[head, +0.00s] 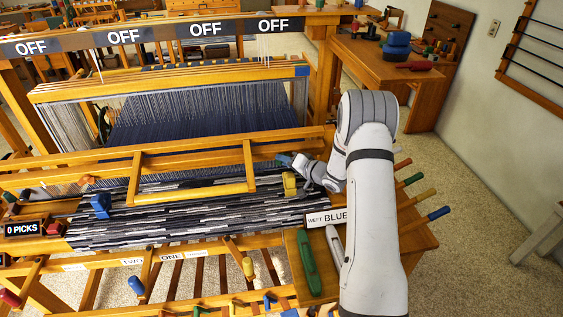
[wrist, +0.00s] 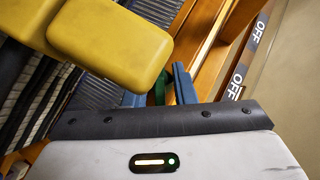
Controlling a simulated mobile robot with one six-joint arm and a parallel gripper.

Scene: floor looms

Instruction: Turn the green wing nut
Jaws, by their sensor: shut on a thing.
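The green wing nut (wrist: 159,88) shows only as a small green piece in the wrist view, between my blue fingers. The rest of it is hidden, and I cannot make it out in the head view. My gripper (head: 284,158) reaches in from the right to the right end of the loom's wooden beater frame. It also shows in the wrist view (wrist: 160,82), with its fingers closed on the green piece. How far the wing nut is turned cannot be seen.
A yellow block (head: 290,184) stands close below my gripper and looms large in the wrist view (wrist: 110,42). A blue block (head: 101,205) sits on the striped cloth (head: 190,219). A green shuttle-like piece (head: 308,262) lies on the bench at the front right. Floor is free at right.

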